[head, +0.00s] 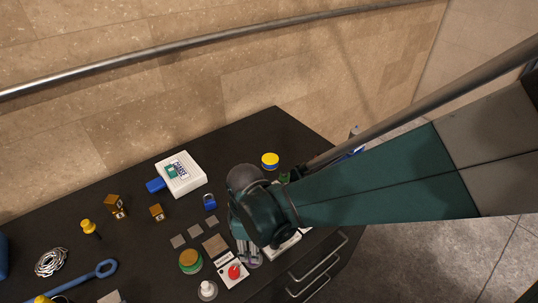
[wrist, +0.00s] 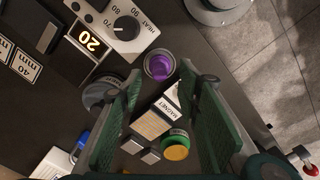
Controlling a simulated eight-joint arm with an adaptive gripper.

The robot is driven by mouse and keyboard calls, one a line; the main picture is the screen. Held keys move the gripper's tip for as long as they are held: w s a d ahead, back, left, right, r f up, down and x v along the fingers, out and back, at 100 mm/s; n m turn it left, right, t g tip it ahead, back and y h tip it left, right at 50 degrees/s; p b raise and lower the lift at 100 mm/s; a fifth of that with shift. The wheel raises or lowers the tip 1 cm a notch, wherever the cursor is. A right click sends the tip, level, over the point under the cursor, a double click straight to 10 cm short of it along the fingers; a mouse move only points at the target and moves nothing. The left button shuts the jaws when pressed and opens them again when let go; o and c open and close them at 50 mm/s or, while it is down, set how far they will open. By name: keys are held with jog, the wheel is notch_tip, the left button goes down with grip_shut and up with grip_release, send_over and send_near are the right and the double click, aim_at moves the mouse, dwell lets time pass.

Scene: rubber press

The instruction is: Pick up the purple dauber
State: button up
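The purple dauber (wrist: 159,64) shows in the wrist view as a round purple top on a paler round base, upright on the dark table. My gripper (wrist: 160,76) is open, with one green finger on each side of the picture. The dauber appears between the fingertips or just beyond them, with a gap on both sides; its depth relative to them is hard to tell. In the head view my gripper (head: 250,258) points down at the table's near right part, and my arm mostly hides the spot below it, so the dauber is not clearly seen there.
A white magnet box (wrist: 168,105) and a green jar with an orange lid (wrist: 175,146) lie close by. A heat-dial unit (wrist: 118,24) and a dark round tin (wrist: 103,90) flank the dauber. A blue padlock (head: 209,201) and white box (head: 180,173) stand farther back.

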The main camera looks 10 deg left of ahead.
jog(key=shift+f, duration=2)
jog(key=shift+c, duration=0.5)
jog(key=c, duration=1)
